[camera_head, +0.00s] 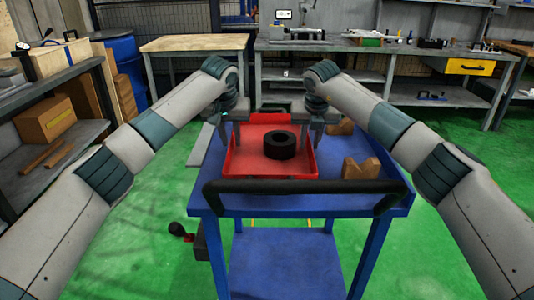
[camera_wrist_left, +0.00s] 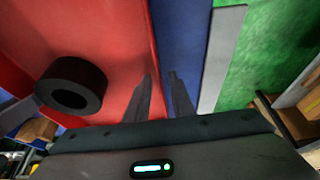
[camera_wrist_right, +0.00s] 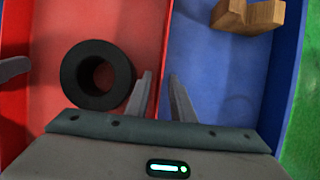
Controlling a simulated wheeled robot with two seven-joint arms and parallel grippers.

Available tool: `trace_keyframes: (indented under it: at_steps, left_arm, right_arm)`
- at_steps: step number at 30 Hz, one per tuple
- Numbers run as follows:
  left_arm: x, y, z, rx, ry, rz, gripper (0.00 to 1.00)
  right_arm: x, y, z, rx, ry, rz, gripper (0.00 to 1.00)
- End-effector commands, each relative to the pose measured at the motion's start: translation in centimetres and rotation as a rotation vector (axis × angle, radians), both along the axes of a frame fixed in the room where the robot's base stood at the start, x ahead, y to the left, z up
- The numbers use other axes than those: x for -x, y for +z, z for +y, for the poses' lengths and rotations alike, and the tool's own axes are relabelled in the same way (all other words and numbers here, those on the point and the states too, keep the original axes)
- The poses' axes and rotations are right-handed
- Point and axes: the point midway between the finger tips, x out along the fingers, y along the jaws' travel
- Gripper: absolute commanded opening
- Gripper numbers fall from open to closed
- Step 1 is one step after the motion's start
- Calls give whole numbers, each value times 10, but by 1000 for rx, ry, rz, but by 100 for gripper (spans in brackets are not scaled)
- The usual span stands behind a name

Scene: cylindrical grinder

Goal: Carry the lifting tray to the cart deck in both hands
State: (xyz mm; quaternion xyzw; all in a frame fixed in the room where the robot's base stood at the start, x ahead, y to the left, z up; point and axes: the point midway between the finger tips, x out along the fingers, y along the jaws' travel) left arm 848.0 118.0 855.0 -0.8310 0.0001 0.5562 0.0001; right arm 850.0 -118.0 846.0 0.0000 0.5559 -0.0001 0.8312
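The red lifting tray (camera_head: 250,163) rests on or just over the blue cart deck (camera_head: 334,160); I cannot tell if there is a gap below. A thick black ring (camera_head: 280,152) lies inside it. My left gripper (camera_head: 230,122) is at the tray's left wall, and my right gripper (camera_head: 312,138) is at its right wall. In the left wrist view the fingers (camera_wrist_left: 160,76) stand apart on either side of the thin wall. In the right wrist view the fingers (camera_wrist_right: 160,75) straddle the opposite wall in the same way. Contact with the walls is not clear.
A notched wooden block (camera_head: 361,170) sits right of the tray, with another (camera_head: 343,128) behind it. The cart's black handle bar (camera_head: 300,196) crosses the near side. A wooden-topped table (camera_head: 195,43) and a grey workbench (camera_head: 350,45) stand behind. Green floor surrounds the cart.

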Motion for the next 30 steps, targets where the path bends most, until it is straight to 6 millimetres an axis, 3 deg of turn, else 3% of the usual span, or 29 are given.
trace_keyframes:
  at_steps: [18, 24, 30]
  left_arm:
    - [36, 87, 0, 0, 0, -4, 22]
    - [43, 103, 0, 0, 1, -2, 22]
    - [44, 106, 0, -1, 1, -1, 22]
  right_arm:
    - [0, 0, 0, 0, 0, 0, 22]
    - [0, 0, 0, 0, 0, 0, 22]
    - [0, 0, 0, 0, 0, 0, 22]
